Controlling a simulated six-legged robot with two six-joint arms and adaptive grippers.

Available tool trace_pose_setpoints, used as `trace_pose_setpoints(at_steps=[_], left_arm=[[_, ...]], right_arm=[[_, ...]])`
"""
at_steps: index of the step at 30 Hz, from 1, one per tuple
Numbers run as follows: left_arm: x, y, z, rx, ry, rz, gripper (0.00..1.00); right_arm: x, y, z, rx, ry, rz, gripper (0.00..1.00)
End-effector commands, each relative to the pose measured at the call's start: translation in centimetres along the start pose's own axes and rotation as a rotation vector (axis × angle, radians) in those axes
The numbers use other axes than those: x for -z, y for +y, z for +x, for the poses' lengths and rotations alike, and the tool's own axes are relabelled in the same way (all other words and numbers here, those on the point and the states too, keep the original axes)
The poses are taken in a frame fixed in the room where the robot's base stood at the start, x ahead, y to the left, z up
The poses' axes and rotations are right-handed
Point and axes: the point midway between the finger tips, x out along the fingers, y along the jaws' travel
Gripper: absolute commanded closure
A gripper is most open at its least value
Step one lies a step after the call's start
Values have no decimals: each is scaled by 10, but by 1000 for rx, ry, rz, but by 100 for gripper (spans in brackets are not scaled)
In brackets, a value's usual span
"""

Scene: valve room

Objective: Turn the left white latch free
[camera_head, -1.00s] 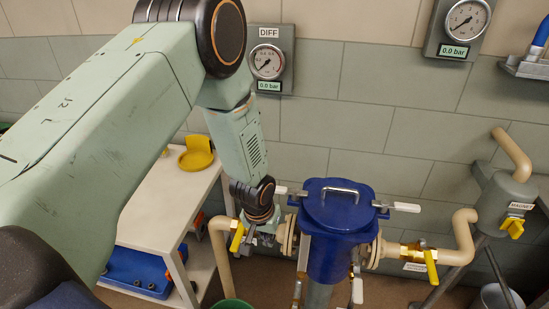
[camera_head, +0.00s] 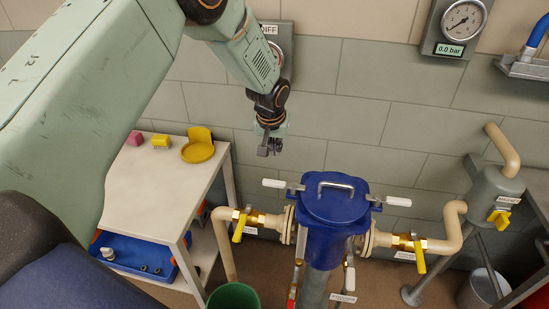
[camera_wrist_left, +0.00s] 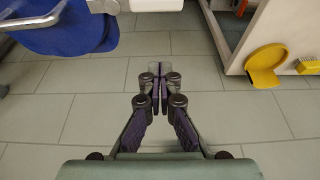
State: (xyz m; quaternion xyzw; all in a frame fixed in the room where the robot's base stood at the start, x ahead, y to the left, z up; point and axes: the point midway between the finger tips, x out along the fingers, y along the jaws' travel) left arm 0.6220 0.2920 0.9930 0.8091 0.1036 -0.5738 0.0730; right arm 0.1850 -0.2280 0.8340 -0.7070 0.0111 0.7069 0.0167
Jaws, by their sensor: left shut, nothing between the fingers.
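The blue housing (camera_head: 333,225) has a lid with a metal bar handle (camera_head: 335,186). The left white latch (camera_head: 274,183) sticks out to the left at the lid's rim; the right white latch (camera_head: 398,201) sticks out to the right. My left gripper (camera_head: 270,149) is shut and empty, above the left latch and apart from it, in front of the wall. In the left wrist view its fingers (camera_wrist_left: 159,70) meet with nothing between them. The blue housing (camera_wrist_left: 70,32) fills the upper left there, and a white bar, probably the left latch (camera_wrist_left: 157,4), shows at the top edge.
Yellow-handled valves (camera_head: 239,228) (camera_head: 418,252) flank the housing on beige pipes. A white table (camera_head: 150,190) at left bears a yellow holder (camera_head: 198,148). A green bucket (camera_head: 233,296) stands below. Pressure gauges (camera_head: 463,22) hang on the wall.

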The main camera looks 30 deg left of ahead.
Motion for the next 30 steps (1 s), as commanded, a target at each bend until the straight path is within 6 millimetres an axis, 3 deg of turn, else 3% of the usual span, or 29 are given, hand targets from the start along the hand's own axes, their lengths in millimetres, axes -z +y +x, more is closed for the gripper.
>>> trace_pose_setpoints(at_steps=[9,18,30], left_arm=[[-1,0,53,1,-2,1,100],[-1,0,89,0,-1,1,100],[-31,0,75,2,-1,2,100]], right_arm=[[0,0,-1,0,0,0,60],[0,0,0,0,0,0,60],[0,0,-17,0,0,0,60]])
